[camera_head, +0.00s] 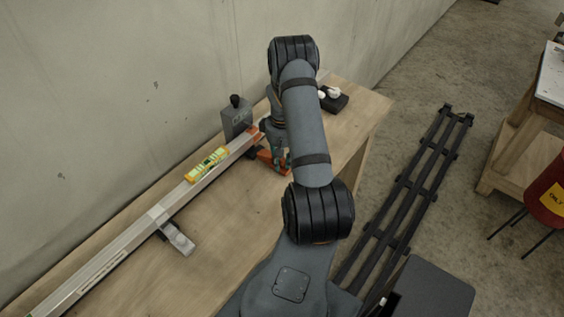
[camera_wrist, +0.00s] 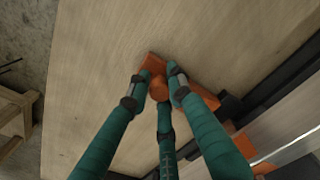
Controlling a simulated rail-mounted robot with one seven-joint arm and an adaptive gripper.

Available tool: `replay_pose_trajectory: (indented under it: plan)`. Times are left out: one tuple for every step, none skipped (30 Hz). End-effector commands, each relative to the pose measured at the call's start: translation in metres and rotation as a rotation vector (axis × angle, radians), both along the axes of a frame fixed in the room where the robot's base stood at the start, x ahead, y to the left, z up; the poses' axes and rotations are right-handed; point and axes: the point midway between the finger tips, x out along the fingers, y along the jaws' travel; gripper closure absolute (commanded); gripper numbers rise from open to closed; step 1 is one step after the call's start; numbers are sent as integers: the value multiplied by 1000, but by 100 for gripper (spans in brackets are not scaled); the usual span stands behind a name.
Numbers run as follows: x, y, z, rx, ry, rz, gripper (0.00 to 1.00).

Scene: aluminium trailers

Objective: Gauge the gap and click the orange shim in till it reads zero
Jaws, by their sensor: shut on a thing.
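The orange shim (camera_wrist: 205,96) is a flat piece with a round knob, lying low over the wooden bench in the wrist view. My gripper (camera_wrist: 158,82) has teal fingers closed around the knob. In the head view an orange part (camera_head: 267,157) shows beside the end of the long aluminium beam (camera_head: 130,233), and my gripper (camera_head: 279,157) is there, partly hidden by my arm. A grey box with a black knob, likely the gauge (camera_head: 237,118), stands behind the beam end; its reading is too small to tell. The gap itself is hidden.
A yellow-green spirit level (camera_head: 207,164) lies on the beam. A grey bracket (camera_head: 178,238) sticks out from the beam over the bench (camera_head: 225,240). A black block with white knobs (camera_head: 332,98) sits at the bench's far right. Concrete wall (camera_head: 120,90) stands close behind.

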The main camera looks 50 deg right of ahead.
Motion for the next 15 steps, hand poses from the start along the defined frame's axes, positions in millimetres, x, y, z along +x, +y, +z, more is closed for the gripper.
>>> replay_pose_trajectory:
  plan:
    - [1, 0, 0, -2, -2, 1, 97]
    - [1, 0, 0, -2, -2, 1, 99]
    - [1, 0, 0, -2, -2, 1, 100]
    - [1, 0, 0, -2, -2, 1, 100]
    - [1, 0, 0, -2, -3, 1, 100]
    - [1, 0, 1, -2, -3, 1, 100]
    - [1, 0, 1, -2, -3, 1, 100]
    - [1, 0, 1, -2, -3, 2, 100]
    - [2, 0, 1, -3, -2, 2, 100]
    - [2, 0, 1, -3, -2, 2, 100]
    - [2, 0, 1, -3, -2, 2, 100]
    - [2, -1, 1, -3, -3, 2, 100]
    - [2, -1, 1, -3, -3, 2, 100]
    - [2, -1, 1, -3, -3, 2, 100]
    - [2, -1, 1, -3, -3, 2, 100]
